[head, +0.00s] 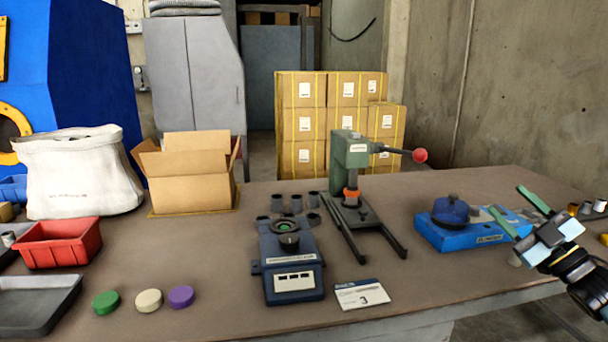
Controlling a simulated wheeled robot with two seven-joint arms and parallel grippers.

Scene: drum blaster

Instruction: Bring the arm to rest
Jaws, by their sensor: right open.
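My right gripper (516,218) comes in from the right edge over the right end of the workbench (420,278). Its two green-tipped fingers are spread apart with nothing between them. It is just right of a blue base (478,238) that carries a dark blue round knobbed part (453,210). One finger overlaps the base in the picture; I cannot tell whether they touch. My left gripper is out of view.
A green press (350,160) with a red-knobbed lever, a dark blue device (290,285) and a numbered card (362,294) stand mid-bench. A red bin (62,246), white sack (80,180), open carton (192,190) and coloured discs (148,300) are left. Small cylinders (586,208) lie far right.

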